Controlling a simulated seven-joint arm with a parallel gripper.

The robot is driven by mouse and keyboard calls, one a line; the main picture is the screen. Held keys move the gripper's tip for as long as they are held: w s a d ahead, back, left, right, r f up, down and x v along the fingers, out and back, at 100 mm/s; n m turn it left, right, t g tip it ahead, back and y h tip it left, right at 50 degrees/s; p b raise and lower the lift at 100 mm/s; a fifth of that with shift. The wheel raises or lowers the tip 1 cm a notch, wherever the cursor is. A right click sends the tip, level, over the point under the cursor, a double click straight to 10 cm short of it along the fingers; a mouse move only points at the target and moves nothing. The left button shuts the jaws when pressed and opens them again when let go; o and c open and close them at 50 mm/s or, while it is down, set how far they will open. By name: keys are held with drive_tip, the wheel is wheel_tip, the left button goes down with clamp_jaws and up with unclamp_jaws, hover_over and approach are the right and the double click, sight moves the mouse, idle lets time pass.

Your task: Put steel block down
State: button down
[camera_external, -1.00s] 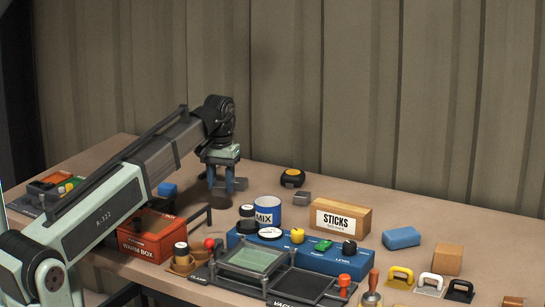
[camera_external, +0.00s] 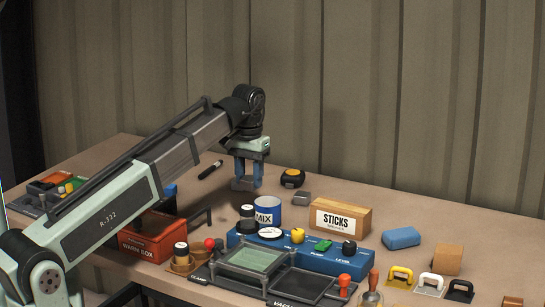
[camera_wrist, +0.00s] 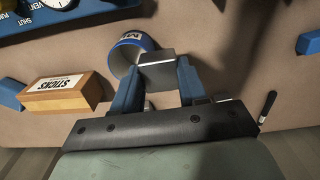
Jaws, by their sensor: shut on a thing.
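My gripper (camera_external: 248,182) is over the back of the bench, left of the tape measure, with its blue fingers pointing down. In the wrist view the fingers (camera_wrist: 156,85) are shut on the steel block (camera_wrist: 157,74), a grey block with a pale front edge. In the external view the held block (camera_external: 243,184) shows low between the fingers, partly covered by them. Its gap to the bench top is hard to judge.
The blue MIX tin (camera_external: 267,211) stands just in front. The tape measure (camera_external: 292,178), a small grey block (camera_external: 301,198) and the STICKS box (camera_external: 341,217) are to the right. A black marker (camera_external: 210,170) lies left. Bench around the marker is bare.

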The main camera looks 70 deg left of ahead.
drive_tip(key=w+d+r+m, duration=0.2)
drive_tip(key=w+d+m, duration=0.1)
drive_tip(key=w+d, duration=1.3)
drive_tip(key=w+d+r+m, duration=0.25)
drive_tip(key=w+d, duration=0.95)
drive_tip(key=d, duration=0.9)
drive_tip(key=r+n, duration=0.2)
hover_over(450, 248)
drive_tip(key=shift+s+f+n, duration=0.1)
drive_tip(key=shift+f+n, duration=0.65)
drive_tip(key=shift+f, duration=1.8)
drive_tip(key=shift+f+n, duration=0.7)
drive_tip(key=shift+f, duration=1.85)
drive_tip(key=shift+f, duration=0.1)
drive_tip(key=c, duration=0.6)
unclamp_jaws()
